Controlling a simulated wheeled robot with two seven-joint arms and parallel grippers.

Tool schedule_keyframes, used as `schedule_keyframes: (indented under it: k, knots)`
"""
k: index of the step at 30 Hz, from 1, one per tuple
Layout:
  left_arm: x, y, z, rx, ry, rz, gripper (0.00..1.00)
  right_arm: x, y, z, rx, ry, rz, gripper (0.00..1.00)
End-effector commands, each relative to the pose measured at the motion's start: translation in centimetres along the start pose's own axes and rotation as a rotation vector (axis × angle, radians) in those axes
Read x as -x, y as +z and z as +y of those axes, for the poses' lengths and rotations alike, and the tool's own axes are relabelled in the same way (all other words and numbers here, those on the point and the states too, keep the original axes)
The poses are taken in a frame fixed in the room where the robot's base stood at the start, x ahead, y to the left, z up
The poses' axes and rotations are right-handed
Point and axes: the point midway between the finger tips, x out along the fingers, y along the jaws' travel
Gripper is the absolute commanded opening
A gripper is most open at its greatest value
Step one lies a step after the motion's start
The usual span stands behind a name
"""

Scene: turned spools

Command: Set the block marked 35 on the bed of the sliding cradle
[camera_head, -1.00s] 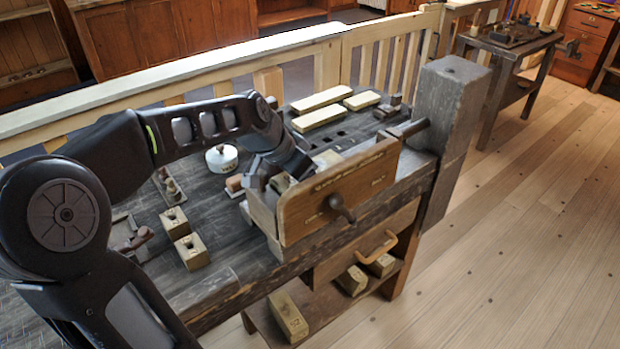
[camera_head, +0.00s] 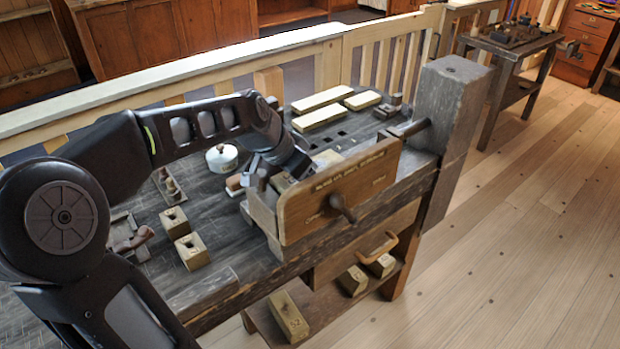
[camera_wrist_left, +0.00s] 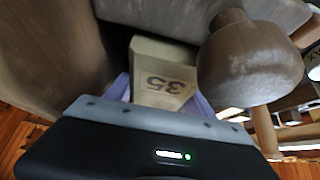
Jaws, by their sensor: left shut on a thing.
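The block marked 35 (camera_wrist_left: 165,82) is pale wood, with its number upside down in the left wrist view. My left gripper (camera_head: 268,175) is shut on it, with purplish fingers on both sides of the block in the wrist view. In the head view the gripper is behind the left end of a brown lettered front board (camera_head: 305,213) with a dark knob. This boxy wooden piece at the bench edge appears to be the sliding cradle. Its bed is mostly hidden by the board and my gripper, so I cannot tell whether the block touches it. My right gripper is out of view.
Two wooden blocks with holes (camera_head: 183,235) stand on the bench to the left. A white round pot (camera_head: 221,158) is behind my gripper. Pale bars (camera_head: 320,108) lie at the back. A grey post (camera_head: 452,125) rises at the right. More blocks (camera_head: 290,315) lie on the shelf below.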

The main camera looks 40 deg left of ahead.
Motion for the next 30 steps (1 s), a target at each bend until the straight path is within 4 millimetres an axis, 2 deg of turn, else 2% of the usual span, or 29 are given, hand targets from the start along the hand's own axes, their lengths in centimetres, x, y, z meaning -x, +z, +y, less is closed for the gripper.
schedule_keyframes:
  k: [1, 2, 3, 11, 20, 21, 27, 30]
  knots:
    - [0.05, -0.08, -0.01, 0.000, -0.001, 0.002, 0.04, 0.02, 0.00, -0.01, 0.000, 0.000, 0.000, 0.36]
    - [0.05, -0.08, -0.01, 0.000, -0.001, 0.002, 0.63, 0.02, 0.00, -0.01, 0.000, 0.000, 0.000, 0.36]
    - [0.05, -0.08, -0.01, 0.000, -0.001, 0.002, 0.67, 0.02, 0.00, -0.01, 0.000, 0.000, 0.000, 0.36]
    - [0.01, -0.04, 0.02, 0.000, 0.000, 0.001, 0.87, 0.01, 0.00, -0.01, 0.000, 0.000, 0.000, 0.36]
    - [-0.05, 0.02, 0.11, -0.001, 0.002, -0.002, 0.87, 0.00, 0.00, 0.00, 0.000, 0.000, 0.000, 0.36]
    - [-0.10, 0.10, 0.13, -0.001, 0.003, -0.004, 0.84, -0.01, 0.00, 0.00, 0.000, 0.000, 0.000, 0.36]
    - [-0.11, 0.08, 0.18, -0.002, 0.004, -0.003, 1.00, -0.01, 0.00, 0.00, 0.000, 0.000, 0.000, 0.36]
    - [-0.12, 0.07, 0.23, -0.002, 0.005, -0.004, 1.00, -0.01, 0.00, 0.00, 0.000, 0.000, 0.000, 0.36]
